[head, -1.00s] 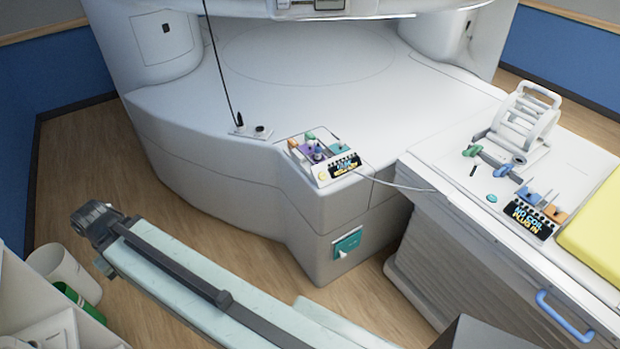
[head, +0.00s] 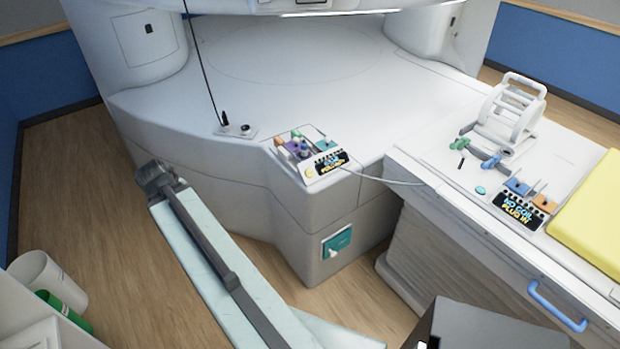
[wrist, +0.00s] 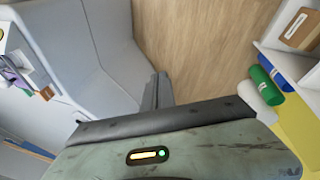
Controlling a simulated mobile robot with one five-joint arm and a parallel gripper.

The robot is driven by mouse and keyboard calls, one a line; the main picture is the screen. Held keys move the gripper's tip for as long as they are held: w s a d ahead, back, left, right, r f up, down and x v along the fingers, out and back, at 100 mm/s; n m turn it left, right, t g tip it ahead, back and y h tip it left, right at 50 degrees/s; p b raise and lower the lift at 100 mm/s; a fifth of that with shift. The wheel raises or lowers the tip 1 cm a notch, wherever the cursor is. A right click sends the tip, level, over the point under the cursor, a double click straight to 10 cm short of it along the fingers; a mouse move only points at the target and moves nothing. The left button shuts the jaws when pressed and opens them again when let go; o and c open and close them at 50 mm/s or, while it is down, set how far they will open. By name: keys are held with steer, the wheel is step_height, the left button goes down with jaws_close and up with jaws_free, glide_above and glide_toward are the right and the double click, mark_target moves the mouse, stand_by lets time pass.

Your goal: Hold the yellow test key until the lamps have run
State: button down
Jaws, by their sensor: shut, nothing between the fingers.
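The yellow test key (head: 309,173) looks like a small round yellow button at the front left corner of a control panel (head: 327,178) on the magnet's ledge. The panel also carries coloured connectors and a dark display with blue and yellow lettering too small to read surely. My gripper (head: 153,174) is shut and empty, left of the panel and well apart from the key. In the wrist view my gripper (wrist: 158,90) points over the wood floor. Part of the panel (wrist: 14,72) shows at that view's left edge; I cannot make out the key there.
A white table (head: 440,220) on the right bears a lit "NO COIL PLUG IN" sign (head: 517,211), a white coil frame (head: 508,112) and a yellow pad (head: 595,220). A teal switch (head: 337,243) is on the magnet's front.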

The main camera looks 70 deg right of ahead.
steer(key=s+d+m+h+b, duration=0.15)
steer(key=s+d, duration=0.45)
steer(key=d, duration=0.6)
steer(key=m+g+h+b, duration=0.1)
steer(key=g+h+b, duration=0.2)
steer(key=h, duration=0.1)
glide_toward(310, 173)
steer(key=s+d+r, duration=0.2)
steer(key=s+r, duration=0.1)
steer(key=s, duration=0.5)
steer(key=shift+a+f, duration=0.1)
steer(key=shift+a, duration=0.05)
steer(key=shift+w+f, duration=0.1)
steer(key=shift+w, duration=0.05)
steer(key=w+d+f+b, duration=0.1)
steer(key=f+b, duration=0.1)
steer(key=w+d+f+b, duration=0.1)
steer(key=w+f, duration=0.1)
steer(key=w+d+f+b, duration=0.1)
steer(key=f+b, duration=0.1)
steer(key=shift+w+b, duration=0.3)
steer(key=shift+w+f, duration=0.1)
steer(key=shift+w, duration=0.15)
